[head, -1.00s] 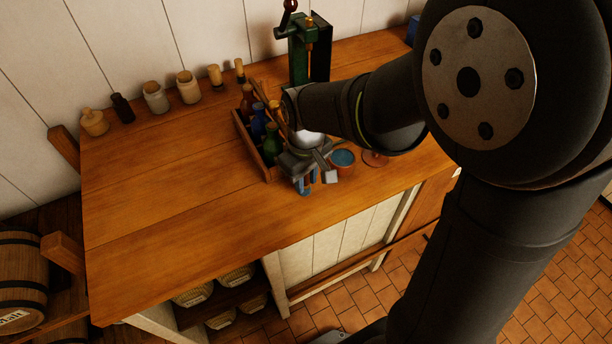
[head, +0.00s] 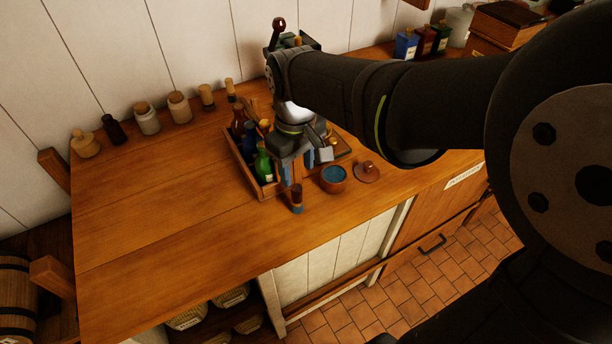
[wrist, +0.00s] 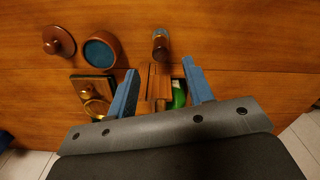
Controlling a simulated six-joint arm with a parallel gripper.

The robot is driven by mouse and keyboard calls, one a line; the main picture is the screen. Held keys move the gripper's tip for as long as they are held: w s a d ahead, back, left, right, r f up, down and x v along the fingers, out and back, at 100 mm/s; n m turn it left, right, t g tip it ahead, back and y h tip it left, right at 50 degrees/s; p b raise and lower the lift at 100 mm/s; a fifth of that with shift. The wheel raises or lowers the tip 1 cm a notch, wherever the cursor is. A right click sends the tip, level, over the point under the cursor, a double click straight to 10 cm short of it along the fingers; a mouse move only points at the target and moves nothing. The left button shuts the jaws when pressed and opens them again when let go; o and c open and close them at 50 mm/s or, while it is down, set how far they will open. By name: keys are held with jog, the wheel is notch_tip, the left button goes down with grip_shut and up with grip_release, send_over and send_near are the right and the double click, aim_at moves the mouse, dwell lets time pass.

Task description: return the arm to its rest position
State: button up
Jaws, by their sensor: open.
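My gripper (head: 298,170) is open and empty above the wooden counter (head: 165,215), pointing down, beside the bottle crate. In the wrist view its two blue fingers (wrist: 160,78) are spread, with bare wood and part of the crate showing beyond them.
The wooden crate (head: 270,191) holds several bottles, including a green one (head: 264,166). A bowl with blue contents (head: 333,178) and a round lid (head: 367,172) lie to the right. Jars (head: 147,118) line the wall. Bottles (head: 406,43) stand at the back right. The left counter is clear.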

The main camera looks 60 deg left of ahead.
aim_at(298, 189)
jog(key=shift+r, duration=1.15)
jog(key=shift+f, duration=0.1)
jog(key=shift+f, duration=4.55)
jog(key=shift+f, duration=0.15)
